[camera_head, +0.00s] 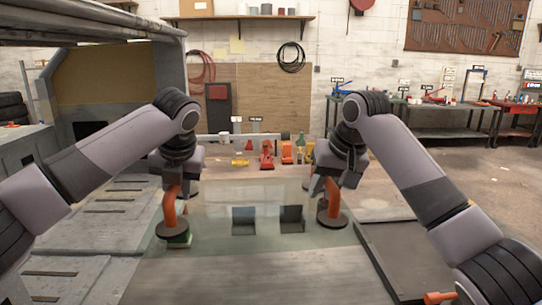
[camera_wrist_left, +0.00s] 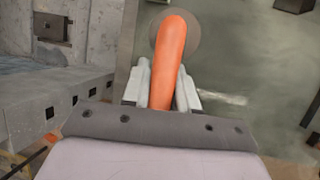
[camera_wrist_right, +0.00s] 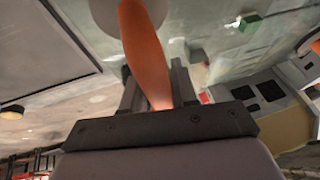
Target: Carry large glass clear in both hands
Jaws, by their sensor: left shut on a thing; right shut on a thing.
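The large clear glass (camera_head: 220,199) is a see-through sheet in front of me in the head view, above the bench top. An orange handle on a dark round cup stands at each side of it. My left gripper (camera_head: 172,178) is shut on the left orange handle (camera_head: 169,208); the handle also shows between its fingers in the left wrist view (camera_wrist_left: 169,60). My right gripper (camera_head: 327,180) is shut on the right orange handle (camera_head: 333,198), also seen in the right wrist view (camera_wrist_right: 145,55). I cannot tell whether the sheet touches the bench.
A green block (camera_head: 180,241) shows by the left cup. Two dark squares (camera_head: 243,221) show at the sheet's near part. Red, orange and yellow tools (camera_head: 267,157) stand behind it. A large metal frame (camera_head: 120,85) rises at left. A dark slab (camera_head: 405,255) lies at right.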

